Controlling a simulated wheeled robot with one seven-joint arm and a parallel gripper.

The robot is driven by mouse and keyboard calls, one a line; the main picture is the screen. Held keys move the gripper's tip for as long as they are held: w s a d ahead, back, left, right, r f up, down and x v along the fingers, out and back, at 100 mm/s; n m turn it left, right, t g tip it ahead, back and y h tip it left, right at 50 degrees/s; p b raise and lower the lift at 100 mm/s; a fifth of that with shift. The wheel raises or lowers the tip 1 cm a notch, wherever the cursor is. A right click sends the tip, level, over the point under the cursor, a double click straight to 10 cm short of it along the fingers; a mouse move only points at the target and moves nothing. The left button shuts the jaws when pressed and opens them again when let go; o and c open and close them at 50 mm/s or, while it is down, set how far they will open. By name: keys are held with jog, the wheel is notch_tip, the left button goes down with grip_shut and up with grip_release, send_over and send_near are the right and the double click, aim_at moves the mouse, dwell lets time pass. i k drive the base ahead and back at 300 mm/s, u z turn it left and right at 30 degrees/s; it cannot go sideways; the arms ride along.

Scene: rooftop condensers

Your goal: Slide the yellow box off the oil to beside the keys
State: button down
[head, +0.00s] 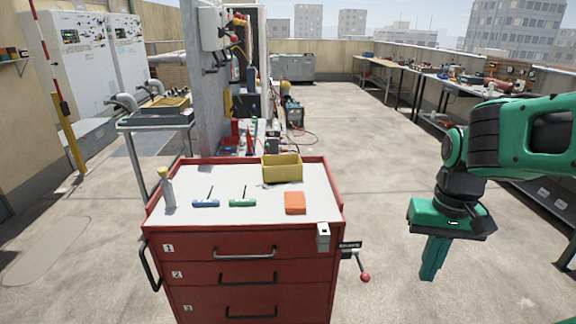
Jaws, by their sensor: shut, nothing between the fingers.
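The yellow box (282,169), open at the top, stands at the back right of the white top of the red tool cart (338,195). A thin dark patch shows at the box's lower left edge; I cannot tell whether it is oil or shadow. Two T-handled keys, one blue (206,203) and one green (243,203), lie left of the box and nearer to me. My gripper (430,277) is shut and empty, pointing down over the floor right of the cart, well apart from the box.
An orange block (295,203) lies in front of the box. A bottle with a yellow cap (167,188) stands at the cart top's left. A small grey vise (323,236) sits at the front right corner. The cart top is clear between the green key and the orange block.

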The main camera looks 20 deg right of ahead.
aim_at(286, 167)
jog(key=u, duration=2.5)
jog(key=i, duration=0.75)
jog(key=z, duration=3.15)
jog(key=i, duration=0.5)
jog(key=u, duration=0.05)
